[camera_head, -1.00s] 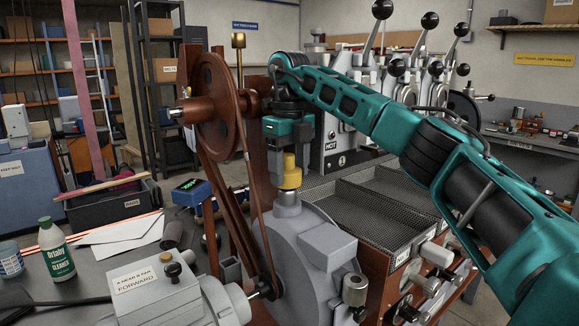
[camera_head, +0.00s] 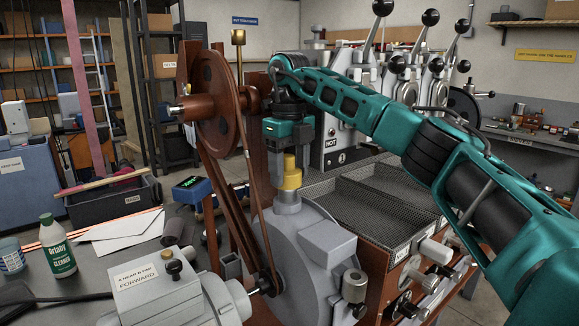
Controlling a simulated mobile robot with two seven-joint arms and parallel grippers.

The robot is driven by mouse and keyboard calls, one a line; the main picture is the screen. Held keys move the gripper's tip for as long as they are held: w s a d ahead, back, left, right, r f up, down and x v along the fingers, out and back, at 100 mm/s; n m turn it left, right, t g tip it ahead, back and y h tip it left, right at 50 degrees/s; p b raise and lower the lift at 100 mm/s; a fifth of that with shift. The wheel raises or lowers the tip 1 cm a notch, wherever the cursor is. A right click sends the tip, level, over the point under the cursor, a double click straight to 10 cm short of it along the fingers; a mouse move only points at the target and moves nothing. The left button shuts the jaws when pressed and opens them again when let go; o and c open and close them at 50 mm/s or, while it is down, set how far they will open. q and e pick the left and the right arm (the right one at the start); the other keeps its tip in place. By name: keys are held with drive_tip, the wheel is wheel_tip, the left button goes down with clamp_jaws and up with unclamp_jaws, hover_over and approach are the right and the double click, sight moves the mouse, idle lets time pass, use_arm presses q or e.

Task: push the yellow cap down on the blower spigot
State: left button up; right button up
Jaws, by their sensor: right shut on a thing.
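The yellow cap (camera_head: 291,181) sits at the top of the grey blower spigot (camera_head: 288,201), which rises from the round grey blower housing (camera_head: 300,255). The cap looks upright and touching the spigot; how far down it sits I cannot tell. My right gripper (camera_head: 289,160) points straight down from above and is shut on the upper part of the cap. The fingers hide part of the cap's top. My left gripper is not in view.
A brown flywheel (camera_head: 214,90) with a belt stands just left of the gripper. Mesh cooling trays (camera_head: 365,215) lie to the right. A motor box (camera_head: 155,292) and a cleaner bottle (camera_head: 57,247) stand on the bench at lower left.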

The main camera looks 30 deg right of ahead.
sight(290, 184)
drive_tip(key=shift+f+b, duration=0.55)
drive_tip(key=shift+f, duration=1.2)
drive_tip(key=o, duration=1.1)
drive_tip(key=shift+r, duration=0.15)
wheel_tip(290, 184, up, 11)
drive_tip(key=shift+a+p, duration=0.1)
drive_tip(key=shift+p, duration=0.7)
drive_tip(key=shift+r, duration=0.85)
drive_tip(key=shift+s+f, duration=0.1)
drive_tip(key=shift+s, duration=0.05)
